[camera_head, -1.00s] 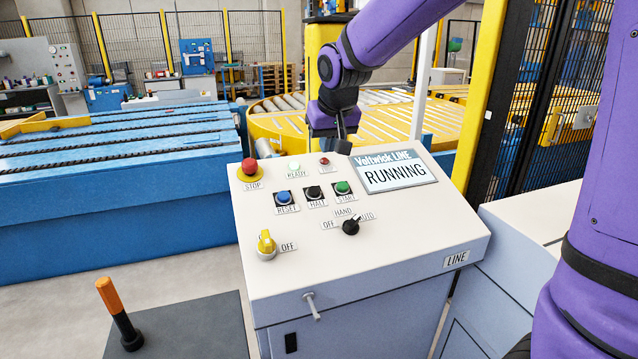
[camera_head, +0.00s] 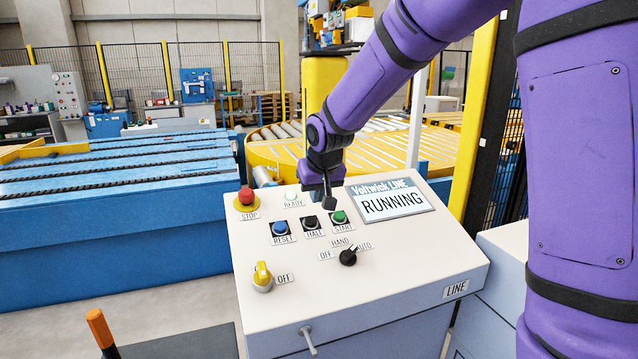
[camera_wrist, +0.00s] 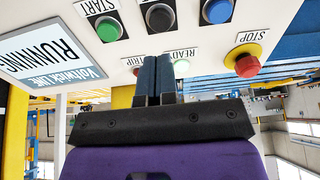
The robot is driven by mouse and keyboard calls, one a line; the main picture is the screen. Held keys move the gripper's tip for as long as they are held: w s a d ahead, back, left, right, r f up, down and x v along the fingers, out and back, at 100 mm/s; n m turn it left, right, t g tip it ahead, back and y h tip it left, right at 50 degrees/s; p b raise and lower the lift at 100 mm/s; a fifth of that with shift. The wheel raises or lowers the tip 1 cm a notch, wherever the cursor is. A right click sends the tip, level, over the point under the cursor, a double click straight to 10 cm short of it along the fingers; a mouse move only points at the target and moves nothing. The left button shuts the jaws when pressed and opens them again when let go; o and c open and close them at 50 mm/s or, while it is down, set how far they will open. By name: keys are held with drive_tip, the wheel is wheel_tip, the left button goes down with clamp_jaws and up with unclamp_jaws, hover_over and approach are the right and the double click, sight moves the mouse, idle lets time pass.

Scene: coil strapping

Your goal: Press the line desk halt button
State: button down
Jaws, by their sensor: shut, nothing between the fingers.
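The black HALT button (camera_head: 311,222) sits on the sloped white line desk (camera_head: 400,262), between the blue RESET button (camera_head: 280,228) and the green START button (camera_head: 339,217). My gripper (camera_head: 328,204) is shut and empty. In the head view its tip appears just above the gap between HALT and START, apart from the panel as far as I can tell. The wrist view, turned upside down, shows the shut fingers (camera_wrist: 158,75) pointing towards the black button (camera_wrist: 159,17). The TRIP lamp seen earlier is now behind my gripper in the head view.
The display (camera_head: 390,201) reads RUNNING. A red STOP button (camera_head: 246,197), a READY lamp (camera_head: 292,195), a black selector (camera_head: 348,257) and a yellow switch (camera_head: 263,275) share the panel. Yellow fence posts (camera_head: 478,125) stand behind on the right.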

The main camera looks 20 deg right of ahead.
sight(312, 221)
drive_tip(key=x, duration=0.7)
drive_tip(key=shift+f, duration=0.3)
drive_tip(key=shift+w+f, duration=0.15)
drive_tip(key=shift+f, duration=0.8)
drive_tip(key=shift+r, duration=0.3)
drive_tip(key=v, duration=1.4)
drive_tip(key=shift+w, duration=0.25)
